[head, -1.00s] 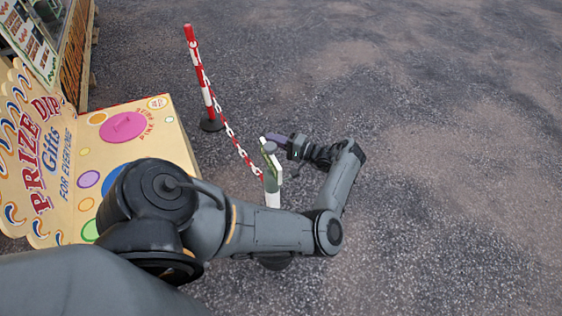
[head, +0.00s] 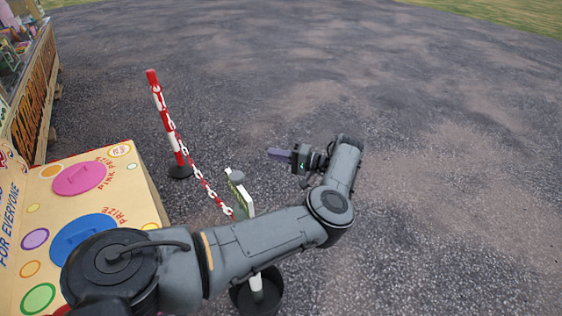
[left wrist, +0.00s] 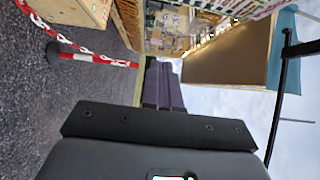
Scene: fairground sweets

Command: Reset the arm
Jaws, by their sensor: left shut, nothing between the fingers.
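My left arm reaches across the lower middle of the head view, bent at the elbow. Its gripper (head: 278,154) is above the gravel, right of the chain barrier, with its purple fingers pointing left. In the left wrist view the two fingers (left wrist: 161,84) lie side by side, shut, with nothing held between them. My right gripper is not in view.
A red-and-white post (head: 167,125) with a chain (head: 205,186) stands left of the gripper. A thin sign stand (head: 241,196) is partly behind my arm. The prize dip box (head: 140,190) is at lower left, a stall (head: 35,95) behind it. Open gravel lies right.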

